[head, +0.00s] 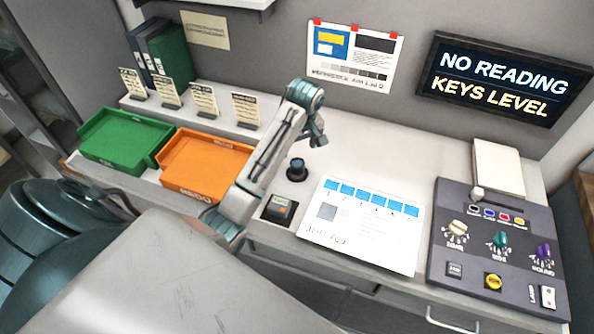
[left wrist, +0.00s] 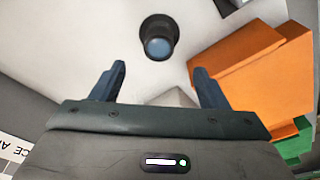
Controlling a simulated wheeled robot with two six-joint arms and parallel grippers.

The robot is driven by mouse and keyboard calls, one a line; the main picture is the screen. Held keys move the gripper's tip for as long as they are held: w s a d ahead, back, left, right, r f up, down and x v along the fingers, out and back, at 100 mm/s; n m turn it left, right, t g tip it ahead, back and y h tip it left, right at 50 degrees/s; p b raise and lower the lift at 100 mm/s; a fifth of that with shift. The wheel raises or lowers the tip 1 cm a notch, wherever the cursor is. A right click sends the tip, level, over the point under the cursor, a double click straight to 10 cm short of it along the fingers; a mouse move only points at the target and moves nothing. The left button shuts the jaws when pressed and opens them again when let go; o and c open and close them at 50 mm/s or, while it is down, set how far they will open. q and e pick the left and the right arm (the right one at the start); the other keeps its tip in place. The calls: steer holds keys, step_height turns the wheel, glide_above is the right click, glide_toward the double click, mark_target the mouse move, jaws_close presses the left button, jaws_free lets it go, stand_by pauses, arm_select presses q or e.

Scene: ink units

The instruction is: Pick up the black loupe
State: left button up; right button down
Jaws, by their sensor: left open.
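The black loupe (head: 297,170) stands on the grey desk, between the orange tray and the white printed sheet. It is a short dark cylinder with a bluish lens on top. In the left wrist view the loupe (left wrist: 158,37) stands beyond the fingertips, roughly centred between them. My left gripper (head: 318,138) is above the desk, behind and a little to the right of the loupe in the head view. Its two fingers (left wrist: 160,80) are apart with nothing between them. My right gripper is not in view.
An orange tray (head: 163,178) and a green tray (head: 84,150) lie to the left. A small dark box (head: 268,213) and a printed sheet (head: 316,250) lie near the loupe. A control panel (head: 443,274) stands at right. The desk behind the sheet is clear.

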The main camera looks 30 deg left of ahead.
mark_target(297, 163)
arm_select(q)
steer(key=f, duration=0.4)
steer(key=shift+w+a+b, duration=0.25)
steer(key=shift+b, duration=0.1)
steer(key=shift+f, duration=0.2)
steer(key=shift+a+f+p, duration=0.1)
steer(key=shift+f+p, duration=0.15)
steer(key=shift+p, duration=0.25)
steer(key=f, duration=0.1)
steer(key=f+p, duration=0.2)
steer(key=f, duration=0.1)
steer(key=shift+w+a+f, duration=0.1)
steer(key=shift+w+a, duration=0.05)
steer(key=shift+a, duration=0.1)
steer(key=shift+f, duration=0.2)
steer(key=c, duration=1.1)
steer(key=shift+o, duration=0.2)
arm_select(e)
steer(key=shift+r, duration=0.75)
